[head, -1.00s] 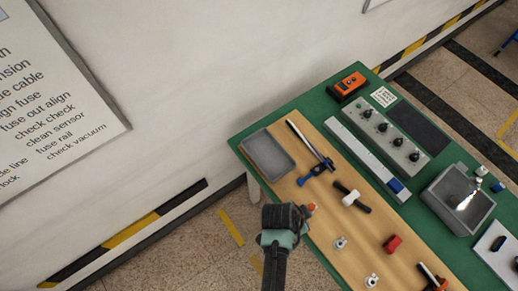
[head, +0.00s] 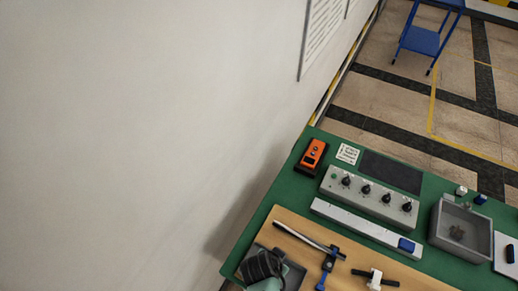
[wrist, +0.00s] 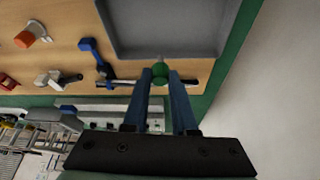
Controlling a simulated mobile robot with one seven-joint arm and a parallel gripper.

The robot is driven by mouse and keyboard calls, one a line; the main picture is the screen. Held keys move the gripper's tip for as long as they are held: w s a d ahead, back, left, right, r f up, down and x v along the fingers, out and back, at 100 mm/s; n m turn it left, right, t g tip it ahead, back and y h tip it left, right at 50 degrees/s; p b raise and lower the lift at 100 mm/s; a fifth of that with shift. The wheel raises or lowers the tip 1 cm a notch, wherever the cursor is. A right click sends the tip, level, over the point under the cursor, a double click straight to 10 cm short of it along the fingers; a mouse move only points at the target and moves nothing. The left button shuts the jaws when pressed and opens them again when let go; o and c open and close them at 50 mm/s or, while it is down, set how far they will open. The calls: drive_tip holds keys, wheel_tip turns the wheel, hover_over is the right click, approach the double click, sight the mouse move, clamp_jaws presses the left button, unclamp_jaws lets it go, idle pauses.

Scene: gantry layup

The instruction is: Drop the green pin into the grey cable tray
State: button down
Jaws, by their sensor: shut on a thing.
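The green pin (wrist: 159,72) shows as a round green end between the fingertips of my gripper (wrist: 160,82) in the wrist view. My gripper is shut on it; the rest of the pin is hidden. The shallow grey tray (wrist: 165,38) lies just beyond the fingertips in the wrist view, its near edge close to the pin. In the head view my gripper (head: 264,267) is at the bottom edge, over or beside this tray (head: 295,275), and hides most of it. I cannot tell the height of the pin above the tray.
A black-and-white tool (head: 375,279) lies farther right. A deeper grey bin (head: 437,228) stands at the right. A plain wall (head: 130,140) rises to the left.

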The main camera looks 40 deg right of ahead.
drive_tip(key=shift+s+f+b, duration=0.15)
drive_tip(key=shift+f+b, duration=0.45)
drive_tip(key=shift+f, duration=0.1)
wheel_tip(320, 180, down, 4)
drive_tip(key=b, duration=0.4)
drive_tip(key=shift+f, duration=0.25)
drive_tip(key=c, duration=0.6)
unclamp_jaws()
drive_tip(key=shift+c, duration=0.2)
drive_tip(key=shift+r, duration=0.1)
drive_tip(key=v, duration=1.3)
drive_tip(key=shift+b, duration=0.35)
